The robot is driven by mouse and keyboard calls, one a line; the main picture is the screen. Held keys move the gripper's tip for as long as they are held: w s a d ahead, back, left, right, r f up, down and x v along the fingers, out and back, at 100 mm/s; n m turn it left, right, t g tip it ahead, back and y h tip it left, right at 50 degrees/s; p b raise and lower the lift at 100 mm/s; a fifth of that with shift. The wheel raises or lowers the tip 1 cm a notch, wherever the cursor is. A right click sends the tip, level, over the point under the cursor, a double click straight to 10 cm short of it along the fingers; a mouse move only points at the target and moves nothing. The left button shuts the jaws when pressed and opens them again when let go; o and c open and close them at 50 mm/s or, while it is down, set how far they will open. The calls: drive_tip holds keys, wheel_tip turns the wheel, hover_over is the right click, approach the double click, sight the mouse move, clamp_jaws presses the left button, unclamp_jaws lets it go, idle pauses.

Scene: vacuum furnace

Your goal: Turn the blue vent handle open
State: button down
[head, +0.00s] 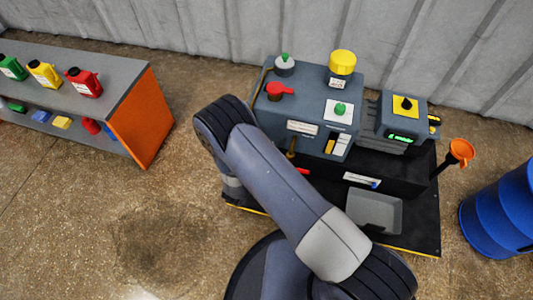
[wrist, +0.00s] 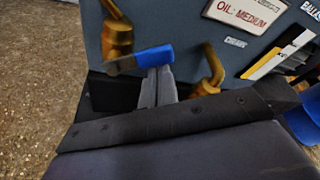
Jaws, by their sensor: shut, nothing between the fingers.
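The blue vent handle (wrist: 154,57) shows in the wrist view as a blue grip on a dark lever, lying roughly level across a brass valve (wrist: 117,40) on the grey machine's face. My gripper (wrist: 158,72) is shut and empty. Its two grey fingertips are close together at the lower edge of the blue grip; I cannot tell whether they touch it. In the head view my arm hides the gripper and the blue handle.
A second brass fitting (wrist: 213,66) stands right of the handle, with an oil label (wrist: 245,14) above it. In the head view the grey machine (head: 312,105) carries red, green and yellow parts. An orange funnel (head: 461,151) and blue drum (head: 503,212) stand at right.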

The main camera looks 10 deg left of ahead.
drive_tip(key=r+n+h, duration=0.1)
drive_tip(key=n, duration=0.1)
drive_tip(key=a+r+n+t+h+b, duration=0.1)
drive_tip(key=n, duration=0.1)
drive_tip(key=a+r+n+h, duration=0.1)
drive_tip(key=n, duration=0.1)
drive_tip(key=shift+w+n, duration=0.1)
drive_tip(key=shift+n, duration=0.3)
drive_tip(key=f+p+v, duration=0.1)
drive_tip(key=p+v, duration=0.1)
drive_tip(key=v, duration=0.8)
drive_tip(key=shift+s+a+r, duration=0.15)
drive_tip(key=shift+s+r, duration=0.2)
drive_tip(key=shift+s, duration=0.05)
